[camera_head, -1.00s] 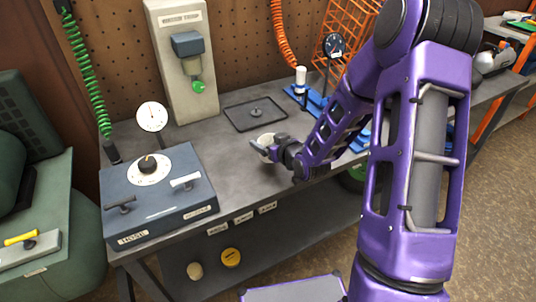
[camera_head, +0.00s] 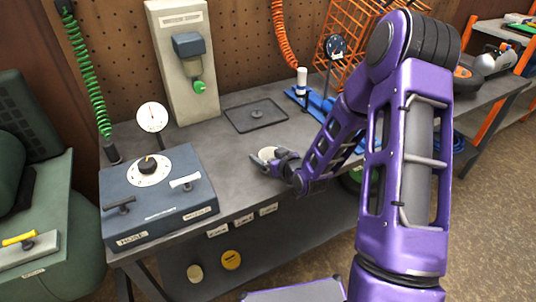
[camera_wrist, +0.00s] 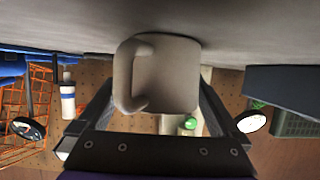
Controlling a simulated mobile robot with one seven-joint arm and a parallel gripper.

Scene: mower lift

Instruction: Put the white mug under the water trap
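The white mug (camera_head: 268,153) is at the front part of the grey bench, right of the blue-grey box. My gripper (camera_head: 275,158) has its fingers on both sides of the mug and appears shut on it. In the wrist view, which is upside down, the mug (camera_wrist: 168,75) is between the fingertips, handle to the left, its base close to the bench top; I cannot tell whether it touches. The water trap (camera_head: 188,45) is on a pale upright panel at the back, with a green knob (camera_head: 198,86) at its bottom. The bench below it is bare.
A flat dark tray (camera_head: 240,124) lies on the bench behind the mug. The blue-grey box (camera_head: 155,200) with a dial and levers fills the left end, with a round gauge (camera_head: 152,117) behind it. Blue parts and an orange wire rack (camera_head: 345,50) are at the right.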

